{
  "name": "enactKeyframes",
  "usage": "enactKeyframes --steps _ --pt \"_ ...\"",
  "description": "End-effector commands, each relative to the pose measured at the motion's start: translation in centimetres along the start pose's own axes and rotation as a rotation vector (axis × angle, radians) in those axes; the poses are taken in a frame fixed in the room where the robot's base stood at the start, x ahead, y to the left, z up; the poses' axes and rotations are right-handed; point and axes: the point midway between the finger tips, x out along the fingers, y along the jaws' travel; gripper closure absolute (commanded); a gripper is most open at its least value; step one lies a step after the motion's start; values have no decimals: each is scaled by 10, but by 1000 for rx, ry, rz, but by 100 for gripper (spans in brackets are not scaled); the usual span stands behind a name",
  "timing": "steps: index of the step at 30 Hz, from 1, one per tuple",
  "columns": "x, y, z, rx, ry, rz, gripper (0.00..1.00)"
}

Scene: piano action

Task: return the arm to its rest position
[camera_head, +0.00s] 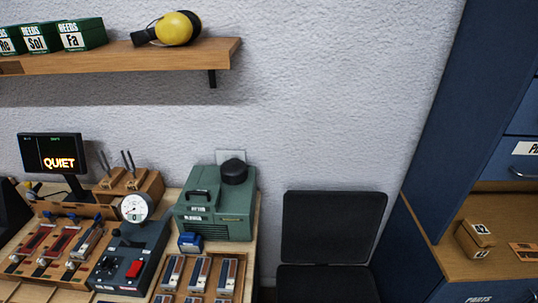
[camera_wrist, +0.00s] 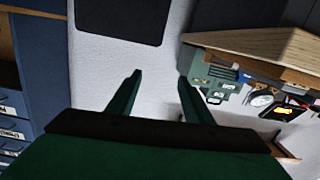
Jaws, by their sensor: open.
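My gripper (camera_wrist: 155,88) shows in the wrist view with its two dark green fingers spread apart. Nothing is between the fingertips. Pale wall lies behind them, and the wrist view seems turned over, with the workbench (camera_wrist: 270,42) at the upper right. The head view shows neither my arm nor my gripper, so the arm's full pose is hidden.
In the head view, a workbench holds a green case (camera_head: 228,222), a gauge (camera_head: 135,208), a red-switch box (camera_head: 130,265) and a "QUIET" display (camera_head: 55,155). A wooden shelf (camera_head: 130,62) hangs above. A black chair (camera_head: 333,228) and blue cabinet (camera_head: 425,150) stand right.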

Motion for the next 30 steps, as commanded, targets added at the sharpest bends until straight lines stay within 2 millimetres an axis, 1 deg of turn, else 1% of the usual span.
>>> enactKeyframes --steps 1,6,8,9,12,15,18,21,24,30 --pt "-18 -4 12 -3 -26 -10 54" --pt "-72 -22 37 -2 -83 -45 54" --pt "-91 -28 43 4 -100 -51 54" --pt "-104 -33 46 10 -111 -53 54" --pt "-133 -43 50 27 -133 -50 54" --pt "-157 -51 51 44 -149 -41 54" --pt "-173 -57 50 59 -160 -29 54" --pt "-182 -60 49 68 -165 -20 54" --pt "-185 -61 49 70 -166 -16 54" --pt "-185 -61 49 70 -166 -17 54"
